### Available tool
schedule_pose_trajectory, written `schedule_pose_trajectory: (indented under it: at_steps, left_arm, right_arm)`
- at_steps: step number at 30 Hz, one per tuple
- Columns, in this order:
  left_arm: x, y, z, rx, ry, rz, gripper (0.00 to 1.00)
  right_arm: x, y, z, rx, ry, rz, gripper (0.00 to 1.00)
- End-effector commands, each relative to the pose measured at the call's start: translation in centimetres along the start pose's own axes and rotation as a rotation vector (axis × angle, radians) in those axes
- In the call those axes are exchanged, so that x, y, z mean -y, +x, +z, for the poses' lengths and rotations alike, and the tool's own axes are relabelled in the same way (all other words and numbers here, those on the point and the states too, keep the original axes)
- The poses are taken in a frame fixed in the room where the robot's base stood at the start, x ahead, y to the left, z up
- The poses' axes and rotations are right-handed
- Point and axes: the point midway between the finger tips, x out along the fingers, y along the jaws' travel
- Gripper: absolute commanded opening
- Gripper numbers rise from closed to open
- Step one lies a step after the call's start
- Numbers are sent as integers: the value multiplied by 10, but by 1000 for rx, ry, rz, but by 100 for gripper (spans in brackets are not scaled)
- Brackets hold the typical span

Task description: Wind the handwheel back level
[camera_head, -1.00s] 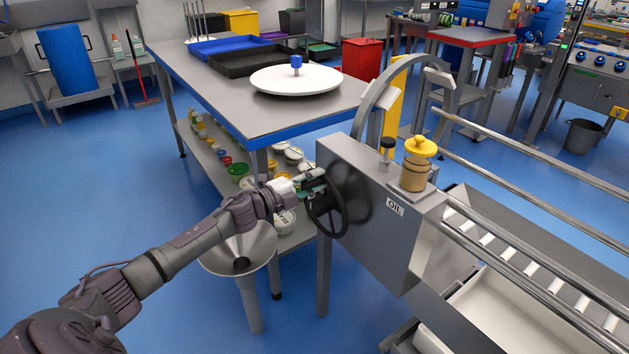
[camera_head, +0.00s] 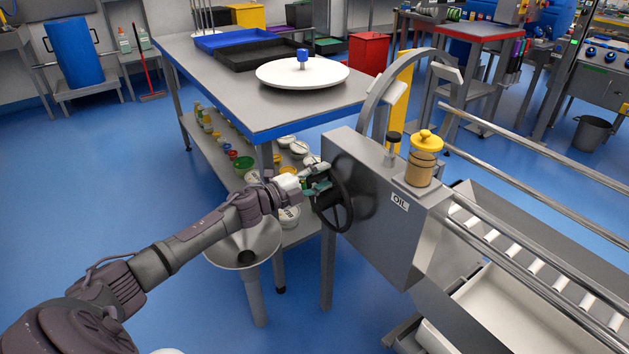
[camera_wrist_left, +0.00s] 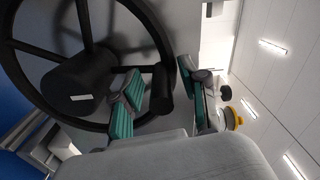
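The black handwheel (camera_head: 343,212) is on the left face of the grey machine housing (camera_head: 375,225). In the left wrist view, its rim, spokes and dark hub (camera_wrist_left: 75,85) fill the upper left, and a black crank grip (camera_wrist_left: 161,88) stands out from the rim. My left gripper (camera_head: 318,186) is at the wheel's near left side. In the left wrist view its teal-padded fingers (camera_wrist_left: 160,92) are on either side of the grip, with a gap showing at the right finger. I cannot tell whether the left finger touches it. My right gripper is not in view.
A steel table (camera_head: 215,85) with a white turntable (camera_head: 285,76) stands behind the wheel. A grey funnel (camera_head: 225,255) is below my left forearm. An amber oil jar (camera_head: 421,165) tops the housing. Rails (camera_head: 540,265) run off to the right. Open blue floor lies left.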

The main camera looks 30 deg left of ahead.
Motion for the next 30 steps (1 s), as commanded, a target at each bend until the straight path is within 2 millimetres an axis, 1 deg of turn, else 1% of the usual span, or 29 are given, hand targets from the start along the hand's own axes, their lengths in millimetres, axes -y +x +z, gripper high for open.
schedule_pose_trajectory:
  at_steps: [2,5,12,18,21,24,30]
  left_arm:
    - [-1,-6,0,0,-1,1,43]
    - [-2,-19,0,1,-1,4,43]
    - [-3,-66,-1,0,-2,7,43]
    - [-3,-98,-1,-1,-2,6,43]
    - [-3,-109,-1,-2,-1,5,43]
    - [-2,-115,-1,-2,0,4,43]
    - [-1,-119,-1,-3,0,2,43]
  right_arm:
    - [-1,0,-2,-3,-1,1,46]
    - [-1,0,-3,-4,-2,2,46]
    - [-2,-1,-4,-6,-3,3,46]
    - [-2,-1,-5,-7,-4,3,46]
    - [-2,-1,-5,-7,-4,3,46]
    - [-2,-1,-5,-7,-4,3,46]
    - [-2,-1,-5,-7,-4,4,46]
